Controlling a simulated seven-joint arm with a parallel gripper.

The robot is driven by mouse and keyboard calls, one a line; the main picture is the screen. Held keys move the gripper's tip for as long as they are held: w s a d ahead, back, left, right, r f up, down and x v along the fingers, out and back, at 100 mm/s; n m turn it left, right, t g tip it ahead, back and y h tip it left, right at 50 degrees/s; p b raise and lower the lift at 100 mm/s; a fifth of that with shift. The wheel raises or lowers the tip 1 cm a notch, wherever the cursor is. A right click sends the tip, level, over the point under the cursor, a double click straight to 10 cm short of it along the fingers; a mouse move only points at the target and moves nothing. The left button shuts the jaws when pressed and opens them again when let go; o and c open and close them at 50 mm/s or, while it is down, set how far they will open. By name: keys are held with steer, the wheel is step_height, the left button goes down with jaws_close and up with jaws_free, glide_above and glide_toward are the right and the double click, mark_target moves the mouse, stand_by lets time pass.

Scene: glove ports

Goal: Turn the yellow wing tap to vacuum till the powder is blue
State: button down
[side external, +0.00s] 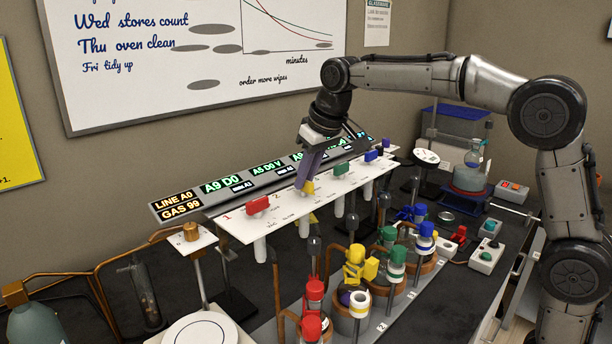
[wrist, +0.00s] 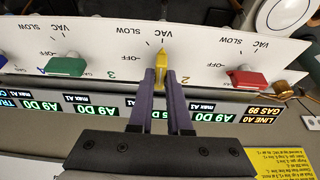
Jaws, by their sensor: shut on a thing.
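The yellow wing tap (wrist: 161,66) stands on the white panel beside the number 2. It also shows in the side external view (side external: 308,188). In the wrist view its wing points up the picture, in line with the tick under VAC. My gripper (wrist: 161,78) is shut on the yellow tap, one purple-grey finger on each side. The gripper (side external: 306,182) reaches down to it from above in the side external view. Yellow-capped glassware (side external: 355,262) stands in front of the panel. I cannot make out the powder or its colour.
The red tap (wrist: 247,77) and green tap (wrist: 66,66) flank the yellow one, both turned sideways. Lit displays (side external: 220,184) run behind the panel (side external: 236,226). Colour-capped glassware crowds the bench in front. A white round plate (side external: 202,330) sits at the front left.

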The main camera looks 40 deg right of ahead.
steer(key=c, duration=0.9)
jaws_free()
steer(key=shift+o, duration=0.2)
steer(key=shift+r, duration=0.1)
steer(key=v, duration=1.3)
steer(key=shift+s+r, duration=0.2)
steer(key=shift+r, duration=0.05)
